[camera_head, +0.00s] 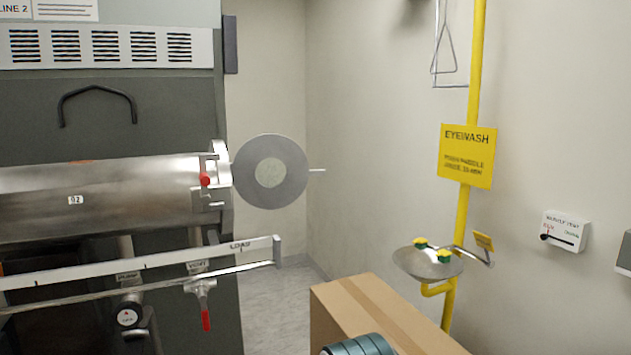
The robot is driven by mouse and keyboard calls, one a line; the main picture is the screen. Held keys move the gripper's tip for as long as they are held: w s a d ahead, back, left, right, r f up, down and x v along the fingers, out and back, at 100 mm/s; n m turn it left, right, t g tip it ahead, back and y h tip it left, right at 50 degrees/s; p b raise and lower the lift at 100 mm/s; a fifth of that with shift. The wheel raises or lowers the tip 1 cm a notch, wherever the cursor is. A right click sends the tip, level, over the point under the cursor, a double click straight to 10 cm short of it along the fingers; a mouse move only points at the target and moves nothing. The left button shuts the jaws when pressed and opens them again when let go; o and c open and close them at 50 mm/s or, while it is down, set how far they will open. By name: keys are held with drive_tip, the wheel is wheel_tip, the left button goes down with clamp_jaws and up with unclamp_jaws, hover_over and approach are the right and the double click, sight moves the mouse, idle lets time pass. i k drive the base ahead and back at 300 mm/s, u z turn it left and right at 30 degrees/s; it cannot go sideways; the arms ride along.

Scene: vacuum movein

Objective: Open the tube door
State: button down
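The steel tube (110,192), marked 02, lies level across the left side, with its flanged end (219,175) facing right. The tube door (247,185) is a grey ring-shaped disc with a pale round middle. It stands just right of the flange, with its flat face toward me and a thin handle (317,170) sticking out to the right. The door appears swung open, edge toward the flange. A red knob (205,179) sits on the flange. My gripper is not in view; a rounded grey-teal piece at the bottom centre seems to be part of my arm.
A rail marked LOAD (150,263) runs below the tube, near a red-handled vent valve (206,318). A cardboard box (375,310) stands at the lower centre. A yellow eyewash pipe (466,215) and basin (425,264) are at right. Floor shows between cabinet and box.

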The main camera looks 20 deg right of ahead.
sight(259, 148)
drive_tip(key=k, duration=0.3)
drive_tip(key=z, duration=0.8)
drive_tip(key=i, duration=0.75)
